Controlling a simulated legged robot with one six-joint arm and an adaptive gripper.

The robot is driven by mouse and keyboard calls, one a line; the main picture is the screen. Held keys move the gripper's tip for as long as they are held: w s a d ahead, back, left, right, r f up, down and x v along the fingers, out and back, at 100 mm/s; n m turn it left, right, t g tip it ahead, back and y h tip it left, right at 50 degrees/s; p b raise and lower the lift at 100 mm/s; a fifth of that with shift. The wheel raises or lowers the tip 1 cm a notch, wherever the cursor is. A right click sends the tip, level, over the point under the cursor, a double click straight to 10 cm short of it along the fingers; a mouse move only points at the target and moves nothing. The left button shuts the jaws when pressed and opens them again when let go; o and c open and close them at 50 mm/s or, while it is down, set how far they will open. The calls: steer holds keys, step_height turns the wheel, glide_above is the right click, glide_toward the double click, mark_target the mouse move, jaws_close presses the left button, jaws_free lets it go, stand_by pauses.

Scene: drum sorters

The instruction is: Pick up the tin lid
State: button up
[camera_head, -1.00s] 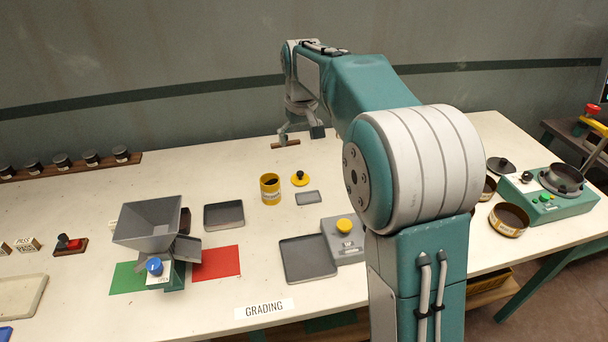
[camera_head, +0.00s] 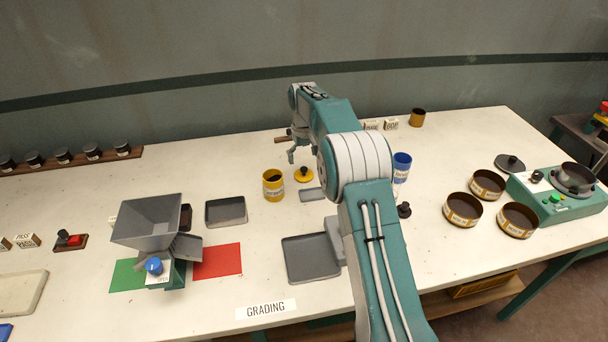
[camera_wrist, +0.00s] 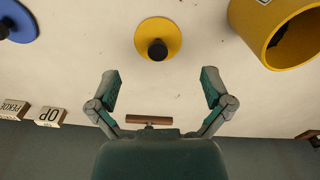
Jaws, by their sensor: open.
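The tin lid is a yellow disc with a black knob. It lies flat on the table in the head view (camera_head: 304,176), just right of an open yellow tin (camera_head: 273,187). In the wrist view the lid (camera_wrist: 170,28) is at the top middle with its knob towards the gripper, and the yellow tin (camera_wrist: 252,30) is at the upper right. My gripper (camera_wrist: 161,88) is open and empty, its fingers spread either side of the lid's line but short of it. In the head view it hangs above the table just behind the lid.
A wooden-handled tool (camera_wrist: 150,119) lies near the gripper's base. A blue lid (camera_wrist: 18,22) and small lettered blocks (camera_wrist: 47,116) are at the left of the wrist view. A small grey tray (camera_head: 312,195) lies in front of the lid. A blue tin (camera_head: 401,165) stands right of my arm.

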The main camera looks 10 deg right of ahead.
mark_target(304, 168)
steer(key=shift+w+f, duration=0.25)
steer(key=shift+f, duration=1.3)
steer(key=shift+w+f, duration=0.2)
steer(key=shift+f, duration=1.3)
steer(key=c, duration=1.2)
steer(key=shift+s+f, duration=0.1)
jaws_close()
